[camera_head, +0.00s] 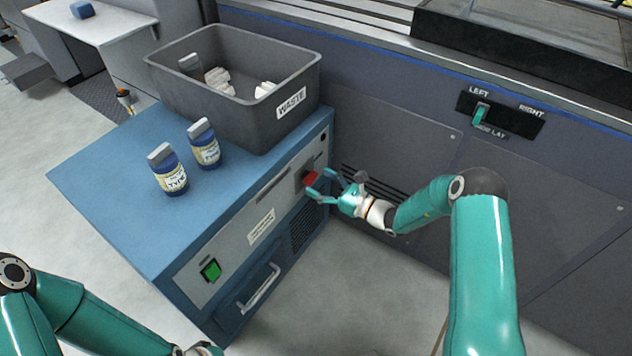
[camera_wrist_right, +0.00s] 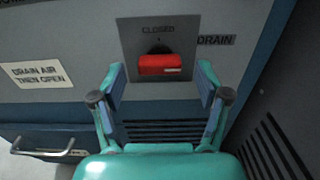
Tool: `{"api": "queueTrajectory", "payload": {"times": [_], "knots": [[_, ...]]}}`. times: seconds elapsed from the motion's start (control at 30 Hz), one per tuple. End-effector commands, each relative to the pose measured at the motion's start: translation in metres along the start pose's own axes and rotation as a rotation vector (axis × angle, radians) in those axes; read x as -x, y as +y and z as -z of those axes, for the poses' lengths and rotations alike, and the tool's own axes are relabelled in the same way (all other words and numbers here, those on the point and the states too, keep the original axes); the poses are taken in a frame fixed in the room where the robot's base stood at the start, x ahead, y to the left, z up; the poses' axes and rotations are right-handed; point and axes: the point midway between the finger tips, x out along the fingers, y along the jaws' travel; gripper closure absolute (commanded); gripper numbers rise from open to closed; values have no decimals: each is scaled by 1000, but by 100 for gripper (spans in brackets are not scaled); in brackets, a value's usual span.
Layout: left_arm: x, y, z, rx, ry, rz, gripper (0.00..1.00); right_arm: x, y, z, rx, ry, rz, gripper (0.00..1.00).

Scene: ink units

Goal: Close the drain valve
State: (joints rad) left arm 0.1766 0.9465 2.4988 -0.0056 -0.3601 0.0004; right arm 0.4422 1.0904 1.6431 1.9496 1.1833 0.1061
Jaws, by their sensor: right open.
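The drain valve has a red handle (camera_head: 310,178) on the front panel of the blue cabinet, near its right end. In the right wrist view the red handle (camera_wrist_right: 162,65) lies crosswise on a grey plate, below the word CLOSED and beside a DRAIN label. My right gripper (camera_head: 318,183) is open at the valve. In the right wrist view its fingers (camera_wrist_right: 160,76) stand left and right of the handle, with visible gaps. My left arm shows at the lower left of the head view, but its gripper fingers are out of sight.
The front also has a green switch (camera_head: 211,270) and a handle (camera_head: 260,288). A dark machine wall (camera_head: 400,135) is close beside the right gripper.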

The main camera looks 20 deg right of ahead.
Motion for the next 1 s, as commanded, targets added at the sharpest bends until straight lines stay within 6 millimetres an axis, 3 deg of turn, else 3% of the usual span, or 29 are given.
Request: {"api": "queueTrajectory", "payload": {"times": [0.2,0.57,0.9,0.93,1.0], "knots": [[-6,-2,0,0,0,0,100,-22,0,1,0,0,0,25],[-6,-2,0,0,0,0,100,-24,0,0,0,0,1,26],[-6,-2,0,0,0,0,100,-24,-1,0,0,0,2,83],[-6,-1,-1,-4,-2,0,100,-19,-8,0,2,0,5,85],[-6,-2,0,0,0,0,100,-22,-4,0,1,0,5,85]]}}
